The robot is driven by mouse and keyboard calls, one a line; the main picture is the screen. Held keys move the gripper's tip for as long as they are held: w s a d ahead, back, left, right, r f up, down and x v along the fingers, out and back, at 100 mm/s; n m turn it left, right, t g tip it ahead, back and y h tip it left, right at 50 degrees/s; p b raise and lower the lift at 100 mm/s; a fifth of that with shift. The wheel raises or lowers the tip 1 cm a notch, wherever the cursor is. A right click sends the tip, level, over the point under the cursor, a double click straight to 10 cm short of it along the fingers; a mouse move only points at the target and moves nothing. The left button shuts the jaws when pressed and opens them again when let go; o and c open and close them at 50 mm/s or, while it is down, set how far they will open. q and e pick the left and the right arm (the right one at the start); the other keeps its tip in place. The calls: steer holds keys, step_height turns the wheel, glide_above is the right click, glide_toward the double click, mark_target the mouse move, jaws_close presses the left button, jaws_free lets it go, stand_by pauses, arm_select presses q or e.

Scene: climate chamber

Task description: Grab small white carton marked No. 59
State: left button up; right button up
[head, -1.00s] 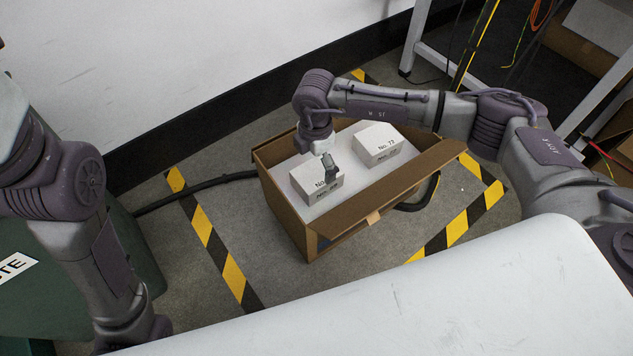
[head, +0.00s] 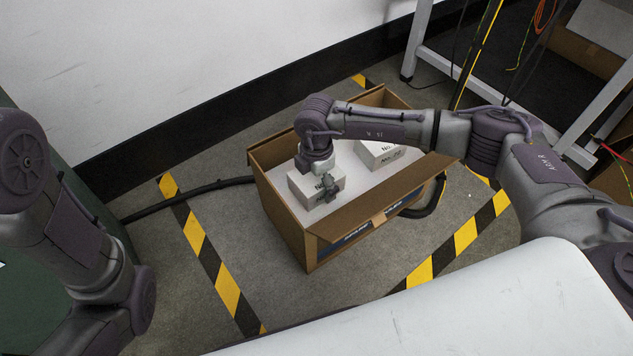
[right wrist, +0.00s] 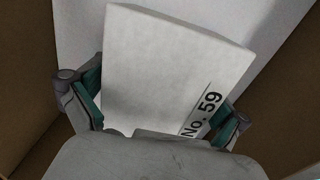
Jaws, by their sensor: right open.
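The small white carton marked No. 59 (right wrist: 165,75) fills the middle of the right wrist view, its print near the lower right edge. In the head view this carton (head: 304,187) sits in the left part of an open cardboard box (head: 290,215). My right gripper (head: 327,186) is directly above the carton, pointing down. In the right wrist view the open fingers (right wrist: 157,108) lie on either side of the carton's near end. Whether they touch it I cannot tell. My left arm shows at the left, but its gripper is out of the frame.
A second white carton (head: 382,154) stands in the box's right part, partly hidden by my right arm. Pale lining (head: 342,160) shows between the cartons. Yellow-black floor tape (head: 212,262), a black cable (head: 190,192) and a metal rack (head: 417,40) surround the box.

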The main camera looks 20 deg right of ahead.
steer(key=c, duration=1)
steer(key=shift+c, duration=0.4)
steer(key=shift+r, duration=0.15)
